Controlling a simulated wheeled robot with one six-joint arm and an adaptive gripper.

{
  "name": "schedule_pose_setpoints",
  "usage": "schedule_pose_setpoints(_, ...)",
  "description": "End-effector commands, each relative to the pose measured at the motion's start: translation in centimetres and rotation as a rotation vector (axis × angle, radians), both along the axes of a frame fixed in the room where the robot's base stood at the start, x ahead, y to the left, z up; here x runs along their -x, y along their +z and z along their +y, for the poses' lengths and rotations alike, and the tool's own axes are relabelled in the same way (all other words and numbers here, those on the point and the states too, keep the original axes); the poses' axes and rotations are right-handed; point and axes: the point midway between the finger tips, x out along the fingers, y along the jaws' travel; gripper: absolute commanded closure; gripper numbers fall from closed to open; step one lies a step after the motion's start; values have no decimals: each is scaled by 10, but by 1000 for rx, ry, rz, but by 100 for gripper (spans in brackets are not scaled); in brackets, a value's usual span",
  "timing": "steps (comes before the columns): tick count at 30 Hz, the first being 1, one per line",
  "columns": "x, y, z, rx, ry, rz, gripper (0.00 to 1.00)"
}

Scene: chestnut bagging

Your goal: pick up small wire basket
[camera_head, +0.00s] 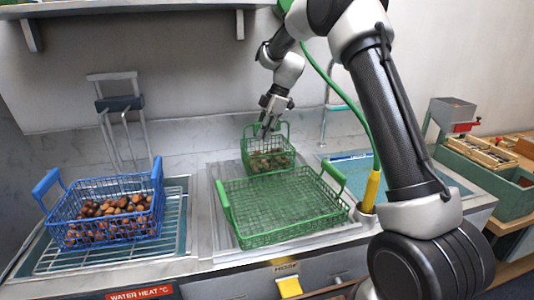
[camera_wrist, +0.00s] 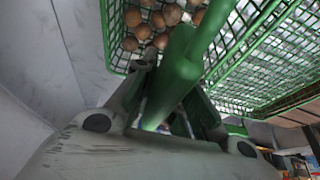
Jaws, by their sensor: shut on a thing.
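The small green wire basket (camera_head: 268,160) holds chestnuts and stands upright at the back of the counter, just behind the large green basket. My gripper (camera_head: 270,127) is above it, shut on its green handle. In the wrist view my gripper (camera_wrist: 170,125) is closed around the thick green handle bar, with the small basket's mesh (camera_wrist: 118,40) and chestnuts (camera_wrist: 165,18) beyond it. The fingertips are partly hidden by the handle. I cannot tell whether the basket's bottom touches the surface.
The large empty green basket (camera_head: 285,240) sits in front on a metal tray. A blue basket (camera_head: 70,236) of chestnuts stands on a rack at left. A tap (camera_head: 326,100) rises at right, and a green crate (camera_head: 480,190) stands beyond. A shelf (camera_head: 130,12) hangs above.

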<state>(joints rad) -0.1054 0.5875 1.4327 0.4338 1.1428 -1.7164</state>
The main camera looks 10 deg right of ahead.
Motion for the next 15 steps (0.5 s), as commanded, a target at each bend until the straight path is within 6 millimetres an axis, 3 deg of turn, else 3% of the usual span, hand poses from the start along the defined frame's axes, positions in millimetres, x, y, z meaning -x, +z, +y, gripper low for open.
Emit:
schedule_pose_setpoints(9,1,3,0,0,0,-2,100)
schedule_pose_setpoints(15,3,20,0,0,0,-4,100)
